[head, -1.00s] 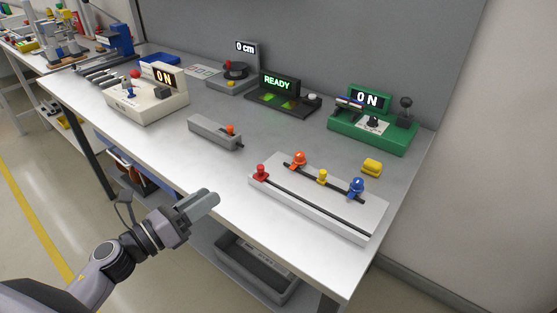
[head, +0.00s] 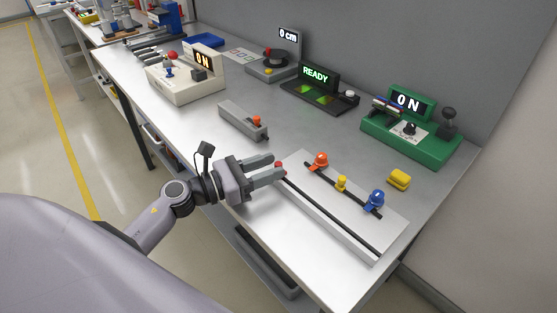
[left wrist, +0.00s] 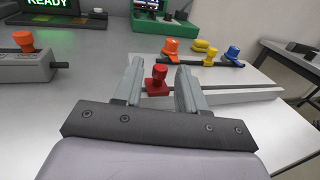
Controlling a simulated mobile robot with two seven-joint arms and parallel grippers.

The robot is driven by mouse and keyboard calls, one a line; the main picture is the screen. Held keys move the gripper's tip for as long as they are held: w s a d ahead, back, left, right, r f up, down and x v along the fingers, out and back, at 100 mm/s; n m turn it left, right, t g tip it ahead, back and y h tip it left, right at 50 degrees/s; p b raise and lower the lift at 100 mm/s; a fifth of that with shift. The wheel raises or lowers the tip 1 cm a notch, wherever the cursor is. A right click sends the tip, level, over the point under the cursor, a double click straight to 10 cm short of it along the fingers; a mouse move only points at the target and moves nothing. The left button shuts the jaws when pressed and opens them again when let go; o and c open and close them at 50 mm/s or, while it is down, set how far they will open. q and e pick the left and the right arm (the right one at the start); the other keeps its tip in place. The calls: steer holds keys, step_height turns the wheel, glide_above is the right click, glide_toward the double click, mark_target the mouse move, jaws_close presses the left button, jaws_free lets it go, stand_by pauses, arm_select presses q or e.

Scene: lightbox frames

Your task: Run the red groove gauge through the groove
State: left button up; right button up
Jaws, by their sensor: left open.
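The red groove gauge (left wrist: 157,79) stands upright at the left end of the front groove on the white grooved board (head: 325,222). In the head view only its red top (head: 279,165) shows past the fingers. My left gripper (head: 280,167) is open, with its two fingertips at either side of the gauge. In the left wrist view the gauge is between the fingers (left wrist: 159,82), with a gap on each side. The dark front groove (head: 330,218) runs from the gauge toward the lower right. My right gripper is not in view.
On the board's rear groove stand an orange knob (head: 320,161), a yellow knob (head: 341,183) and a blue knob (head: 375,199). A yellow block (head: 399,180) lies behind. A grey box with an orange button (head: 243,121) stands behind the gripper. A green ON device (head: 412,140) is at the back.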

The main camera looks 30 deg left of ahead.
arm_select(q)
steer(key=shift+x, duration=1.35)
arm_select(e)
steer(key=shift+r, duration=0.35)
arm_select(q)
jaws_close()
steer(key=shift+d, duration=0.15)
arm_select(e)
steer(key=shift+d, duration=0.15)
